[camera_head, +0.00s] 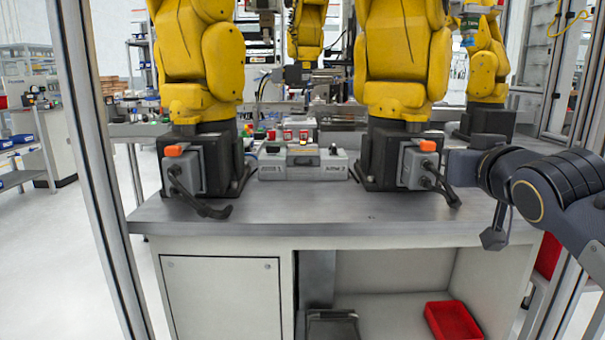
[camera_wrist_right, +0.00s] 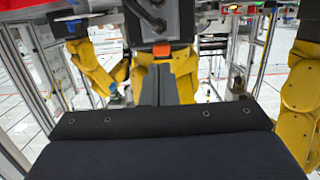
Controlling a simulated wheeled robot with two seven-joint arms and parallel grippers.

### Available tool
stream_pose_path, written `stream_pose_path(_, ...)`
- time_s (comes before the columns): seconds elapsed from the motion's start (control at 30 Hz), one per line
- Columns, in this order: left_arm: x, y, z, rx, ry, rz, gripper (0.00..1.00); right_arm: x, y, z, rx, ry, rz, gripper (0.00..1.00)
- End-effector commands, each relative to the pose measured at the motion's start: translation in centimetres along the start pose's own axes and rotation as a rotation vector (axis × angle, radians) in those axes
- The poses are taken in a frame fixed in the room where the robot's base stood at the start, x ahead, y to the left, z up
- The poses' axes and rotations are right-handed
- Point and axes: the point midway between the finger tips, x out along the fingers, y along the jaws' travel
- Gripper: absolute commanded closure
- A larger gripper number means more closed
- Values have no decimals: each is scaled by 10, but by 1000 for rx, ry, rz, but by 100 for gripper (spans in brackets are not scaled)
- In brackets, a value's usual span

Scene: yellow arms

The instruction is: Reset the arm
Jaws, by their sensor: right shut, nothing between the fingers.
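My right arm (camera_head: 560,190) comes in from the right in the head view. Its dark right gripper (camera_head: 460,164) is beside the black base of the right yellow robot arm (camera_head: 403,60), above the right end of the grey table (camera_head: 310,215). In the right wrist view the two dark fingers (camera_wrist_right: 167,86) lie together, shut and empty. They point toward the grey connector box with an orange plug (camera_wrist_right: 184,60); I cannot tell whether they touch it. My left arm and gripper do not show.
Another yellow robot arm (camera_head: 200,60) stands on the table's left. A grey control box (camera_head: 303,165) sits between the two bases. Black cables (camera_head: 205,208) hang at their fronts. A metal frame post (camera_head: 88,160) rises at the left. A red bin (camera_head: 453,320) lies on the lower shelf.

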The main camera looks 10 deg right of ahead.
Motion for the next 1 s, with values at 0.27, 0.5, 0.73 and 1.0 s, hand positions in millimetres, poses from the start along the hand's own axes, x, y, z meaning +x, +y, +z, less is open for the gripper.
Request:
stream_pose_path(0.27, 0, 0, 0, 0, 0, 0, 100, -25, -20, 110, 40, -260, -66, 100)
stream_pose_path(0.5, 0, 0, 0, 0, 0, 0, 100, -89, -58, 263, 120, -627, -195, 100)
stream_pose_path(0.73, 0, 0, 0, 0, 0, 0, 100, -144, -88, 349, 181, -845, -296, 100)
stream_pose_path(1.0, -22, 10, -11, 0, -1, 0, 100, -190, -110, 372, 230, -986, -376, 100)
